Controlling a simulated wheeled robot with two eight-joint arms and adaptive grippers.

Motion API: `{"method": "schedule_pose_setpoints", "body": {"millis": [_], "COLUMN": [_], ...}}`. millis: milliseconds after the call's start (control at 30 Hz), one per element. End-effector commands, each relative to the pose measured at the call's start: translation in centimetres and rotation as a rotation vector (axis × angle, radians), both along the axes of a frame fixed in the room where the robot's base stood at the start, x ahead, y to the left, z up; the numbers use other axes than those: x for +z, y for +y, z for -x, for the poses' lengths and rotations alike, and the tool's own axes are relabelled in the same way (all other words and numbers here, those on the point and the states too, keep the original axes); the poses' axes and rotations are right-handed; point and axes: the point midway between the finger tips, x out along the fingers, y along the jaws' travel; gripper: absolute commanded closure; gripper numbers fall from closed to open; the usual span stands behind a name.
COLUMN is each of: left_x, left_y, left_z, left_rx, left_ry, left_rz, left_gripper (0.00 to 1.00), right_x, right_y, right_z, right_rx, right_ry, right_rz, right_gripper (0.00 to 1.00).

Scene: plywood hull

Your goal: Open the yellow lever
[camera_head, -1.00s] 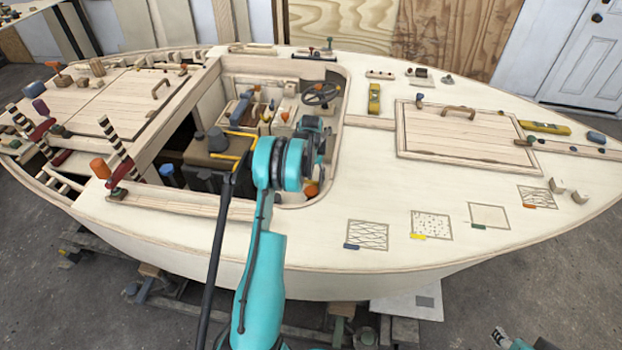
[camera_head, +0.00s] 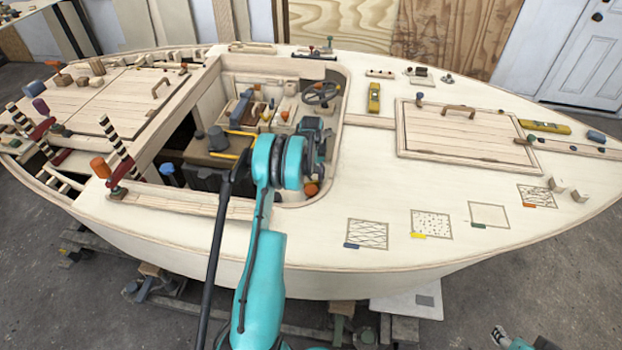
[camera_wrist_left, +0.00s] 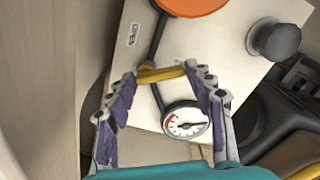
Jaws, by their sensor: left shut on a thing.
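The yellow lever (camera_wrist_left: 163,73) shows in the left wrist view on a pale panel, in line with a dark pipe. My left gripper (camera_wrist_left: 160,71) has its two fingers at either end of the lever and is shut on it. A small label reading OPEN (camera_wrist_left: 133,35) is on the panel up and left of the lever. In the head view my left arm reaches down into the cockpit, and its gripper and the lever are hidden or too small to make out there. Part of my right gripper (camera_head: 501,337) shows at the bottom edge, its jaws unclear.
A round gauge (camera_wrist_left: 185,121) sits just below the lever. A grey knob (camera_wrist_left: 276,40) and an orange round part (camera_wrist_left: 190,5) stand out from the same panel.

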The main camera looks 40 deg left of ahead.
Motion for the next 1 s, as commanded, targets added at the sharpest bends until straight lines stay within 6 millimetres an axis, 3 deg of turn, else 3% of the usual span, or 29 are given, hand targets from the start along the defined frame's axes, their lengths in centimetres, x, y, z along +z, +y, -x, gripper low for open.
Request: {"method": "schedule_pose_setpoints", "body": {"millis": [1000], "left_x": [0.0], "left_y": [-1.7], "left_z": [0.1], "left_rx": [0.890], "left_ry": [0.000], "left_rz": [0.000], "left_gripper": [0.76], "right_x": [0.0], "right_y": [0.0], "right_z": [0.0], "right_rx": [0.000], "right_ry": [0.000], "right_rz": [0.000], "right_gripper": [0.60]}}
